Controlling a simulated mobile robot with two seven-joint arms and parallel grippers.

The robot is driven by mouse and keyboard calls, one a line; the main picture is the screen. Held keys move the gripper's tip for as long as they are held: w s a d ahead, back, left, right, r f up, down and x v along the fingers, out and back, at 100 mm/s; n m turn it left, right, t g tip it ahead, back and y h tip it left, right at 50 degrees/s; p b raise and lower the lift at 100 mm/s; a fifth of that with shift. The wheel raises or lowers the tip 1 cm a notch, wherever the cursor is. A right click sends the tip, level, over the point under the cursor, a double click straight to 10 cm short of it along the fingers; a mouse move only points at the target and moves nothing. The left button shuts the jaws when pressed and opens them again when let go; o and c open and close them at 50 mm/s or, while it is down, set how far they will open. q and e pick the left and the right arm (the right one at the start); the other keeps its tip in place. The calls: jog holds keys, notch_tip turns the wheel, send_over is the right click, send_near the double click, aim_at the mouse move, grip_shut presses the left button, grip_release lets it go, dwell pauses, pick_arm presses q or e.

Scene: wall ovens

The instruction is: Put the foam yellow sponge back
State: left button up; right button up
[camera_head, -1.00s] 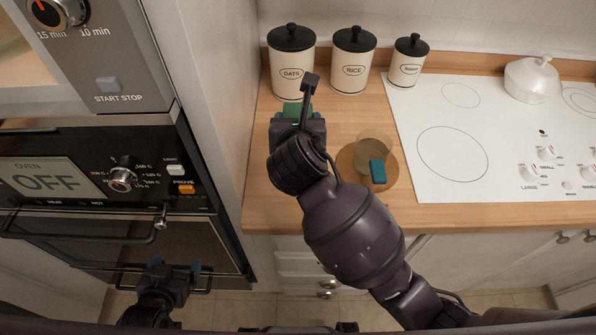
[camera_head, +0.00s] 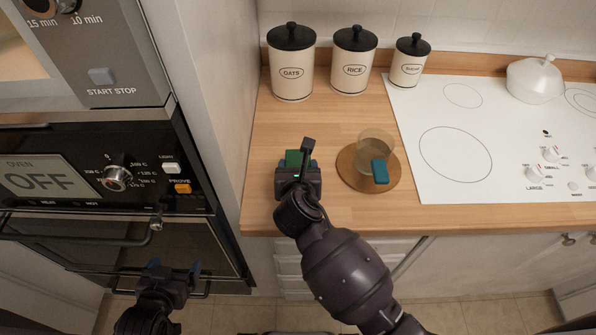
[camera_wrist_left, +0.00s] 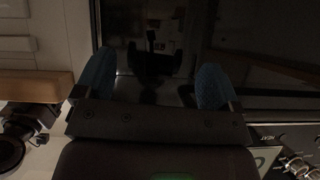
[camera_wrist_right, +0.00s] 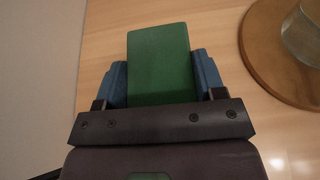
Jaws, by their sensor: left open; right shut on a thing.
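My right gripper (camera_head: 296,166) is shut on a flat green block (camera_head: 293,157) over the left part of the wooden counter. In the right wrist view the green block (camera_wrist_right: 160,62) sits between the two blue fingers and sticks out beyond them. Only its green face shows; no yellow is visible, so I cannot tell if it is the sponge. My left gripper (camera_head: 174,267) is open and empty in front of the lower oven door. In the left wrist view its blue fingers (camera_wrist_left: 157,85) stand wide apart with nothing between them.
A round wooden board (camera_head: 350,178) holds a clear glass (camera_head: 374,150) and a teal block (camera_head: 380,172), right of my right gripper. Canisters (camera_head: 292,65) stand along the back. A white cooktop (camera_head: 480,130) lies right. A tall cabinet side (camera_head: 215,80) bounds the counter's left.

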jog(key=shift+f, duration=0.55)
jog(key=o, duration=0.9)
jog(key=shift+f, duration=0.1)
jog(key=p+v, duration=0.1)
jog(key=v, duration=1.1)
jog(key=shift+s, duration=0.1)
